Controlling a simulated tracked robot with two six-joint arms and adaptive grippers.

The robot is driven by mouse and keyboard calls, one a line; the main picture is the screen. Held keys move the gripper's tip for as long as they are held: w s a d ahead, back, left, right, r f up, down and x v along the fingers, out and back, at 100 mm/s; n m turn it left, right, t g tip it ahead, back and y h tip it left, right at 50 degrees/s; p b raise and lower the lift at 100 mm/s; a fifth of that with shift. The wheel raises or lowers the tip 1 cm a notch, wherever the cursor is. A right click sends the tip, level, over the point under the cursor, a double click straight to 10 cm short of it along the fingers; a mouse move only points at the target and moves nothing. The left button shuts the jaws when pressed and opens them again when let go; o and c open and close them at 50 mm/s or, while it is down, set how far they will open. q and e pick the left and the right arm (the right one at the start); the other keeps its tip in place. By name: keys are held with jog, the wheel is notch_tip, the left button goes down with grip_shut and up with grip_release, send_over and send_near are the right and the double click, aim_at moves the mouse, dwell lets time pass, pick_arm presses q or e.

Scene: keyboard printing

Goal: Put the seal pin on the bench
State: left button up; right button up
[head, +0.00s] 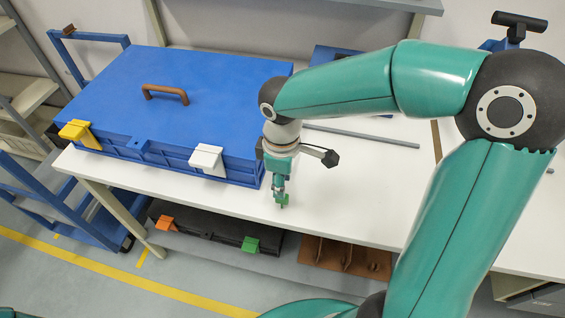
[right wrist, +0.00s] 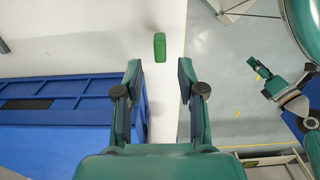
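A small green piece, which looks like the seal pin (right wrist: 160,47), is on the white bench (head: 340,190) near its front edge. It also shows in the head view (head: 284,200), right at the tip of my right gripper (head: 279,195). In the right wrist view my right gripper (right wrist: 159,68) has its two fingers apart with nothing between them. The green piece is just beyond the fingertips, in line with the gap, and seems to touch neither finger. My left gripper (right wrist: 261,69) shows small at the right of the wrist view, over the floor; its fingers are unclear.
A large blue case (head: 215,90) with a brown handle (head: 165,93), a yellow latch (head: 76,131) and a white latch (head: 207,160) stands left of my right gripper. A black case (head: 205,232) lies below the bench. The bench right of the gripper is mostly clear.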

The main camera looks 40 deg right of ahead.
notch_tip(320, 180, up, 6)
dwell(1.6)
